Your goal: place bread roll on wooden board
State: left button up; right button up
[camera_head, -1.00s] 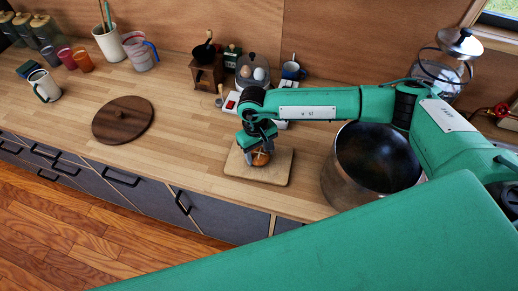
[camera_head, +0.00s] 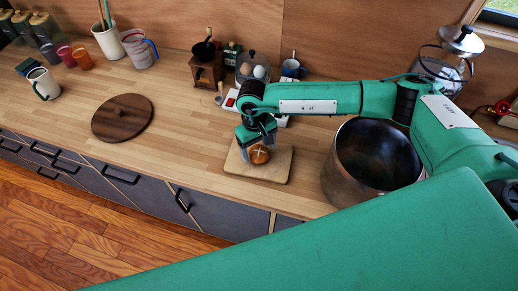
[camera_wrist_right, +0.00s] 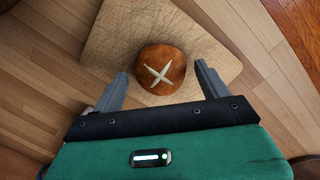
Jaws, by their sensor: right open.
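The bread roll (camera_head: 260,154) is round and brown with a pale cross on top. It rests on the wooden board (camera_head: 275,171), a light rectangular board on the counter. The wrist view shows the roll (camera_wrist_right: 161,69) on the board (camera_wrist_right: 112,38), with board surface around it. My right gripper (camera_head: 256,143) is just above and behind the roll. In the wrist view its two fingers (camera_wrist_right: 164,82) are spread apart, with a gap between each finger and the roll. The right gripper is open and empty. My left gripper is not in view.
A large metal pot (camera_head: 345,172) stands right of the board, under my right arm. A coffee grinder (camera_head: 206,70) and a glass dome with eggs (camera_head: 258,66) stand behind. The counter left of the board is clear.

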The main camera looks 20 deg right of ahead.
aim_at(256, 147)
notch_tip(256, 147, up, 11)
jog(key=w+b, duration=0.1)
jog(key=b, duration=0.2)
jog(key=shift+w+a, duration=0.25)
